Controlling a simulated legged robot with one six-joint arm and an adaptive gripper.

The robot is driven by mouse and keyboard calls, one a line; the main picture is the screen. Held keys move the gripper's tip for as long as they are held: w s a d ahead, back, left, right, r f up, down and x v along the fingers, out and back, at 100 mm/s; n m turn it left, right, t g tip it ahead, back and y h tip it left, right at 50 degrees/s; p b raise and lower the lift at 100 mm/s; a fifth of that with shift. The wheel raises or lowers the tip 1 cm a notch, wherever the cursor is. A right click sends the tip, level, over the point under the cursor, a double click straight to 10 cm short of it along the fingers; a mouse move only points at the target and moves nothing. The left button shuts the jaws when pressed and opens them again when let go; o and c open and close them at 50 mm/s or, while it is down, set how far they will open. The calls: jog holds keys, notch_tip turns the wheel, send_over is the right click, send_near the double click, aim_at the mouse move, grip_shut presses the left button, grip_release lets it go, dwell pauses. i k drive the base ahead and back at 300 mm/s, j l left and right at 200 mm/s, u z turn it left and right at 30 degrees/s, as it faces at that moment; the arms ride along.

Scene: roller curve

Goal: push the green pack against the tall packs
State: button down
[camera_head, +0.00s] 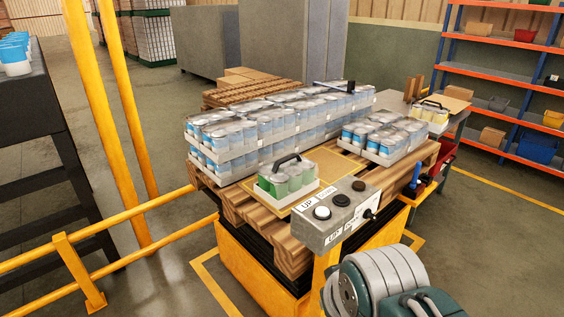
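The green pack (287,180) is a pale tray of green cans under clear wrap with a black handle on top. It sits on a brown sheet at the near edge of the pallet load. The tall packs (265,130) are blue-and-white can trays stacked in two layers, just behind and left of the green pack. The green pack looks close to them, but I cannot tell whether they touch. A grey and dark green part of my arm shows at the bottom right. My gripper is not in view.
A lower blue pack (383,140) stands right of the brown sheet (342,167), with bare sheet between it and the green pack. A grey button box (336,214) stands in front. Yellow rails (105,222) run at left. A yellow pack (432,112) sits on a table behind right.

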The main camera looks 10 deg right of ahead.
aim_at(281, 182)
jog(key=j+z, duration=0.25)
jog(key=j, duration=0.25)
jog(key=j+z, duration=0.25)
jog(key=j, duration=0.3)
jog(key=i+j+z, duration=0.3)
jog(key=j, duration=0.3)
jog(key=i+j+z, duration=0.1)
jog(key=j, duration=0.25)
jog(key=i+j+z, duration=0.3)
jog(key=j, duration=0.4)
jog(key=i+j+z, duration=0.35)
jog(key=j, duration=0.25)
jog(key=i+j+z, duration=0.15)
jog(key=j, duration=0.15)
jog(key=i+j+z, duration=0.2)
jog(key=i+z, duration=0.2)
jog(key=i, duration=0.1)
